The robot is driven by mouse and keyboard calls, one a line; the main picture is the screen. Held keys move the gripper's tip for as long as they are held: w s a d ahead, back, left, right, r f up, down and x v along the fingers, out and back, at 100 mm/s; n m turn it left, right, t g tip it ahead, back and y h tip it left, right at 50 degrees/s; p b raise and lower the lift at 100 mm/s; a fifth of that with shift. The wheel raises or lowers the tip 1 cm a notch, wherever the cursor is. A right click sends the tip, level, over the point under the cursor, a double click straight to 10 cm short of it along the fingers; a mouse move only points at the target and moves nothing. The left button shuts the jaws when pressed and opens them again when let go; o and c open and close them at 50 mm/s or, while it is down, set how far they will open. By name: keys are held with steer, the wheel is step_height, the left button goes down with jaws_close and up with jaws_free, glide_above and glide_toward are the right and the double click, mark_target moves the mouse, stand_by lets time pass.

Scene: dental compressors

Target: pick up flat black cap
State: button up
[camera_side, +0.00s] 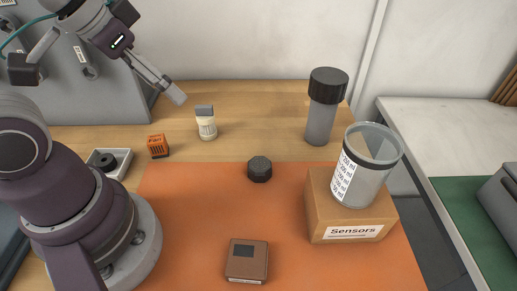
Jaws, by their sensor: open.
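A low black faceted cap (260,169) lies flat near the far edge of the orange mat, left of the brown box. My gripper (172,91) is at the upper left, angled down to the right. It is open and empty, well above and left of the cap. The gap between its fingers is hard to make out from this side. Another small black round piece (106,161) sits in a white tray (125,157) at the left, partly behind my arm.
A clear measuring cup (372,170) stands on a brown "Sensors" box (352,216). A tall grey bottle with a black lid (321,118) stands behind. A small white bottle (206,125), an orange block (158,146) and a brown device (247,261) are nearby. The orange mat (200,225) is mostly clear.

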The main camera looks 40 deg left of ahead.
steer(key=shift+o, duration=1.4)
steer(key=m+g, duration=0.6)
steer(key=m, duration=1.2)
glide_above(263, 166)
steer(key=f, duration=1)
steer(key=shift+s+a+f, duration=0.15)
steer(key=shift+s+a, duration=0.15)
steer(key=shift+s, duration=0.1)
steer(key=f, duration=1)
steer(key=shift+w+d+f, duration=0.1)
steer(key=shift+w+d, duration=0.25)
steer(key=shift+w, duration=0.05)
